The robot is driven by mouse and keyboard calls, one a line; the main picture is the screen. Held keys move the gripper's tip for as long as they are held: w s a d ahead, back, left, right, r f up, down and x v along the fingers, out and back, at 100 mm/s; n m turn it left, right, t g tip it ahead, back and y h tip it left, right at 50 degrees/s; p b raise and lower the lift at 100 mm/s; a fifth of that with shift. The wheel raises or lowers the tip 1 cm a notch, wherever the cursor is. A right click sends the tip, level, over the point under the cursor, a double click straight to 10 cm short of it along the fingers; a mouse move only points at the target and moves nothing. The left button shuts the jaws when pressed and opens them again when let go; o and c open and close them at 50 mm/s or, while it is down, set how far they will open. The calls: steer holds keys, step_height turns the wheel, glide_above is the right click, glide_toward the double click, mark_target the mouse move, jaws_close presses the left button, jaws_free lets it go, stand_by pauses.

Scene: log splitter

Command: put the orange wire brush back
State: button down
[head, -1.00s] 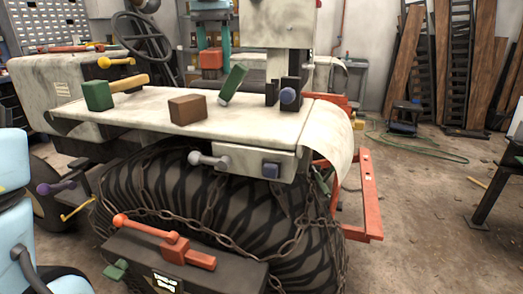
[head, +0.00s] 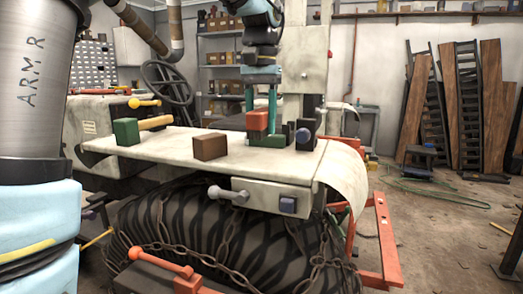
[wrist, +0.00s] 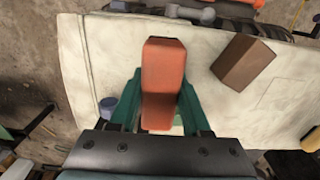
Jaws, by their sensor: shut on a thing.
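The orange block (head: 257,121), which I take to be the wire brush, is between the fingers of my gripper (head: 264,112). My gripper is shut on it. In the wrist view the orange block (wrist: 163,75) stands out lengthwise between the two teal fingers (wrist: 163,110); no bristles can be made out. It is over the pale bench top (head: 180,142), towards its right end. A green piece (head: 268,140) shows low beside and below it; whether they touch I cannot tell.
A brown block (head: 210,147) lies left of my gripper; a green-headed mallet (head: 127,131) lies further left. A chained tyre (head: 210,225) is below. The bench top between the brown block and mallet is clear.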

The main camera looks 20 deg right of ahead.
mark_target(260, 110)
steer(key=shift+f+p, duration=0.65)
steer(key=shift+f, duration=2.2)
steer(key=shift+f, duration=0.3)
steer(key=shift+c, duration=1.8)
jaws_free()
steer(key=shift+f+b, duration=0.1)
steer(key=shift+b, duration=0.45)
steer(key=r, duration=1.1)
steer(key=shift+w+a+b, duration=0.1)
steer(key=shift+w+b, duration=0.1)
steer(key=shift+b, duration=0.2)
